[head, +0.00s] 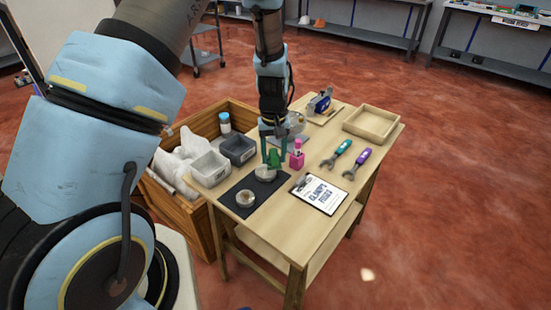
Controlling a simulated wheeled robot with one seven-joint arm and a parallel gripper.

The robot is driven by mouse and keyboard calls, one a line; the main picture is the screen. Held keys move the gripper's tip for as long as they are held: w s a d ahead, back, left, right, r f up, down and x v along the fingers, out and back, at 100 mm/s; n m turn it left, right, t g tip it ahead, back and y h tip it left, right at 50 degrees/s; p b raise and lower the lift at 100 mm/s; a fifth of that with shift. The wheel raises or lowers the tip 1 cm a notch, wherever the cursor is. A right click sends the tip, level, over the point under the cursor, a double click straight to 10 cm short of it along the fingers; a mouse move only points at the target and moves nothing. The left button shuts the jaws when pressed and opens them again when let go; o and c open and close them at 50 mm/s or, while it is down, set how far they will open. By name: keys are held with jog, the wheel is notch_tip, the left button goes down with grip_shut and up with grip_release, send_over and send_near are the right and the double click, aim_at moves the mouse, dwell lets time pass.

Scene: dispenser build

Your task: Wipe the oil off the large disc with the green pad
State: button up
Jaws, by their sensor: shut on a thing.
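My gripper (273,161) points down over the work table and is shut on the green pad (275,157). The pad is just above or touching a round pale metal disc (265,174) at the back of a black mat (231,197); I cannot tell which. A second round metal piece (246,199) lies nearer the front of the mat. I cannot be sure from this view which is the large disc. No oil can be made out at this size.
A grey bin (210,169) and a dark bin (238,150) stand left of the gripper. A pink holder (297,159) is close on its right. A clipboard (319,194), two wrenches and a wooden tray (371,123) lie right. A crate (178,204) adjoins the table's left side.

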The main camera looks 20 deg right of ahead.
jog(key=shift+r+p, duration=0.95)
jog(key=shift+r, duration=0.7)
